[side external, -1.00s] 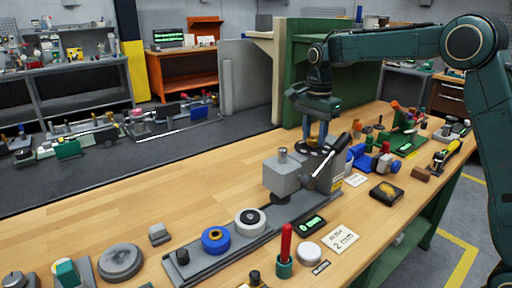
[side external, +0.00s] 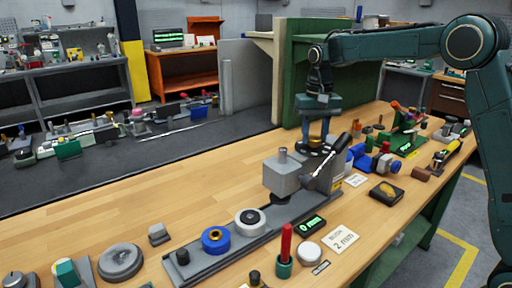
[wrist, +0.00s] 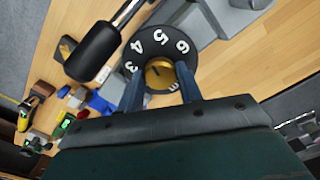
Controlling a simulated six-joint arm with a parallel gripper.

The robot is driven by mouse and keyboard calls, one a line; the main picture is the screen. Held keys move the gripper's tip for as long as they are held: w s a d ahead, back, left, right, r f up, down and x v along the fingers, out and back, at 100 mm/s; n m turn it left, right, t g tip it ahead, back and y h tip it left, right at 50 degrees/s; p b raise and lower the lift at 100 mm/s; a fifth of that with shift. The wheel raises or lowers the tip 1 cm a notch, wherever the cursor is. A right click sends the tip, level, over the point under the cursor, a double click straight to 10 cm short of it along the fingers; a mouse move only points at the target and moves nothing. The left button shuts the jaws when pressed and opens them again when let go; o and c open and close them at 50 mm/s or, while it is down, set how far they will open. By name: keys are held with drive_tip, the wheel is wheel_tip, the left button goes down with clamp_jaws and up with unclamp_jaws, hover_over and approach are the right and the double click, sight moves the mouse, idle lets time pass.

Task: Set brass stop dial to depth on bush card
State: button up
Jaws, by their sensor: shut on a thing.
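The brass stop dial (wrist: 160,73) is a brass knob at the centre of a black ring (wrist: 137,48) with white numerals; 3, 4, 5 and 6 are readable in the wrist view. My gripper (wrist: 160,85) is shut on the brass knob, with one blue finger on each side. In the side view my gripper (side external: 315,138) points down on the dial behind the grey press block (side external: 287,178). The knob's exact setting is hard to tell. The bush card (side external: 341,238) lies flat at the bench front and reads 2 mm.
A black-handled lever (side external: 337,150) rises close beside the dial and also shows in the wrist view (wrist: 93,52). A small green display (side external: 311,226) stands near the card. Blue and white rings (side external: 215,239) sit on the grey rail.

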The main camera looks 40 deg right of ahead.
drive_tip(key=n, duration=0.5)
drive_tip(key=shift+r+n, duration=0.1)
drive_tip(key=shift+n, duration=0.2)
drive_tip(key=n, duration=0.5)
drive_tip(key=shift+n, duration=0.3)
drive_tip(key=n, duration=1)
drive_tip(key=shift+w+n, duration=0.1)
drive_tip(key=shift+n, duration=0.2)
drive_tip(key=o, duration=1)
